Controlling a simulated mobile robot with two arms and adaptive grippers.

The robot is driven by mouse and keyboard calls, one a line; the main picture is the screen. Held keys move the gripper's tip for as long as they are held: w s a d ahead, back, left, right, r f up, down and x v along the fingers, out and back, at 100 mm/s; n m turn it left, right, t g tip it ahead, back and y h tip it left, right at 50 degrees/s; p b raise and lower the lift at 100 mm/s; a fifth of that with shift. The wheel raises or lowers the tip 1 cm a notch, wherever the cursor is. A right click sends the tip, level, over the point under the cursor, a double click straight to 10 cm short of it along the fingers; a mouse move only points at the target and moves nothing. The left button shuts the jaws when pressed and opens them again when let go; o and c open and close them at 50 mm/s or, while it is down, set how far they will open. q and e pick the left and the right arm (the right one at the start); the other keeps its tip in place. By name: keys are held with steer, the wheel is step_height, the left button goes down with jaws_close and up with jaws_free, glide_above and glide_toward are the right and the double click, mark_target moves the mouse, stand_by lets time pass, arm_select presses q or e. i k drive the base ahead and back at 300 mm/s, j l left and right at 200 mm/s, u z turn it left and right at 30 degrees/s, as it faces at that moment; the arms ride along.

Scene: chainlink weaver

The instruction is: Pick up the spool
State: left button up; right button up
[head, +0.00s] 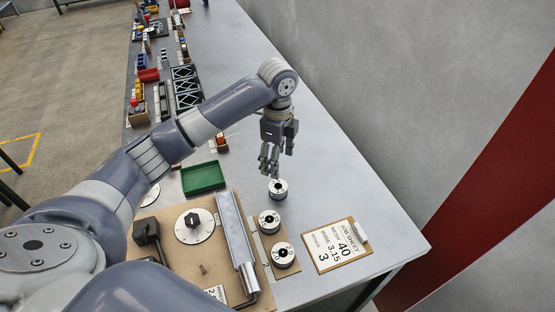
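Three spools with pale tops and dark sides stand in a rough row. The farthest spool (277,190) is just below my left gripper (275,163). A small gap seems to separate the fingertips from the farthest spool's top. My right gripper is not in view.
The wooden board (165,222) carries a dial (194,226) and a metal channel (236,240). A green tray (203,178) lies behind it. A job sheet clipboard (337,246) lies right of the spools. Clear tabletop extends right of the gripper to the wall.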

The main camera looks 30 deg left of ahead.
mark_target(267, 228)
steer(key=k+j, duration=0.25)
steer(key=k, duration=0.2)
steer(key=k+j, duration=0.25)
steer(key=k, duration=0.25)
steer(key=k+j, duration=0.25)
steer(key=k, duration=0.2)
steer(key=k+j, duration=0.2)
steer(key=k, duration=0.3)
